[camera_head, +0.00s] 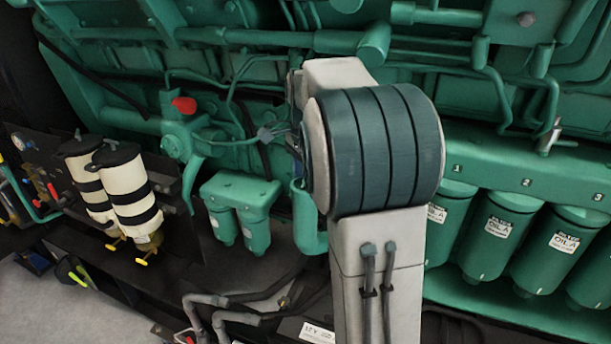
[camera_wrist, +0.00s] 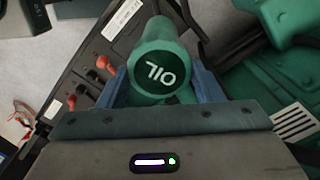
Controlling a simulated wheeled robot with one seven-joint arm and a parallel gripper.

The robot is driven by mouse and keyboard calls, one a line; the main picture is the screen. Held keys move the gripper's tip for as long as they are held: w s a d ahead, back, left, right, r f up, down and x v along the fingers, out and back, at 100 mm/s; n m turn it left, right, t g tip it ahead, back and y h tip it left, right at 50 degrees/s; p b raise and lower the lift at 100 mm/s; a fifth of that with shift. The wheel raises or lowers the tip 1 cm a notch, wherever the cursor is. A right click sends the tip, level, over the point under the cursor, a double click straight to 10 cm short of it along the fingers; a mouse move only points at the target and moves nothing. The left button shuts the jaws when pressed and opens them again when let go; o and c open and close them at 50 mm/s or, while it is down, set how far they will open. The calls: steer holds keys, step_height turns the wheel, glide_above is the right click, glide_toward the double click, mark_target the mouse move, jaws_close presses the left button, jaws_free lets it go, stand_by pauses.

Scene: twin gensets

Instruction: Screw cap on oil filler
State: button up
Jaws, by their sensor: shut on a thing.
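A round green cap (camera_wrist: 158,67) with white OIL lettering, upside down, faces the camera in the wrist view. My gripper (camera_wrist: 161,78) is shut on it, with one blue finger on its left side and one on its right. A green cylindrical part (camera_wrist: 154,30) shows directly behind the cap. I cannot tell if that is the filler neck or the cap's own side, nor whether the cap is seated. In the head view my arm hides the gripper and cap. A curved green pipe (camera_head: 306,218) shows just left of my arm; I cannot tell if it is the filler.
A green engine block (camera_head: 490,165) fills the back. Green oil filters (camera_head: 492,240) hang at the right. Two small green canisters (camera_head: 240,208) and two cream canisters (camera_head: 130,195) stand at the left. A dark panel with red terminals (camera_wrist: 104,63) lies below the cap's left side.

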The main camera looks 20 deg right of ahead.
steer(key=shift+m, duration=0.4)
steer(key=m+p, duration=0.1)
steer(key=m, duration=0.3)
steer(key=shift+m, duration=0.3)
steer(key=o, duration=1.1)
steer(key=shift+c, duration=0.5)
